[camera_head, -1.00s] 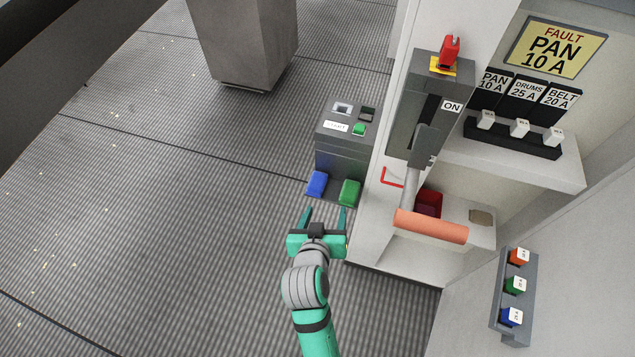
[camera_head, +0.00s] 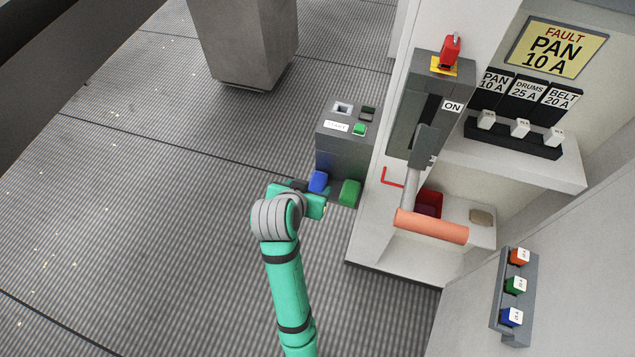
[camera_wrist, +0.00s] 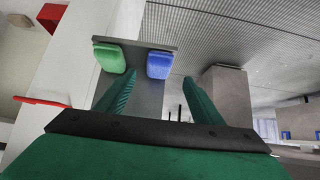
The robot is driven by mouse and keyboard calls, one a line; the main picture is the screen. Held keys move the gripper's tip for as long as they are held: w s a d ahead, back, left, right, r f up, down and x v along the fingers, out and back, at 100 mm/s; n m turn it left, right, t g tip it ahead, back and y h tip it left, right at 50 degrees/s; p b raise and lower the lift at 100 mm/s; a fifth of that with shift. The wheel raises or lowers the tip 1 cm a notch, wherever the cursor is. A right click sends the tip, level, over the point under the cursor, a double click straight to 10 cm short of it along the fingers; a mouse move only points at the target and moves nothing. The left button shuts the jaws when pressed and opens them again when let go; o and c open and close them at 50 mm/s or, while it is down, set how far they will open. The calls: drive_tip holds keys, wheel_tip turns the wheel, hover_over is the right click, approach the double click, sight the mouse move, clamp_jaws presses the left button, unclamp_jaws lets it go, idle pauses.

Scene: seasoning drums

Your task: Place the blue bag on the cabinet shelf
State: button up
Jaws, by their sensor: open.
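The blue bag (camera_head: 318,181) is a small blue block-like piece at the front of a low grey console (camera_head: 338,157), left of a similar green piece (camera_head: 349,192). In the wrist view the blue bag (camera_wrist: 159,65) lies ahead between the fingers, and the green piece (camera_wrist: 109,58) is left of it. My gripper (camera_head: 312,195) is close to the blue bag in the head view, its fingers partly hidden. In the wrist view my gripper (camera_wrist: 158,79) is open and empty. The cabinet (camera_head: 360,240) stands to the right, with a lower shelf (camera_head: 462,240) and an upper shelf (camera_head: 570,176).
A lever with an orange handle (camera_head: 430,226) juts out in front of the lower shelf. A red container (camera_head: 430,200) and a tan piece (camera_head: 481,217) are on that shelf. A grey pillar (camera_head: 243,45) stands at the back.

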sight(316, 183)
drive_tip(key=shift+x, duration=3.15)
drive_tip(key=shift+d, duration=0.1)
drive_tip(key=c, duration=1.3)
drive_tip(key=shift+o, duration=0.2)
drive_tip(key=shift+r, duration=0.15)
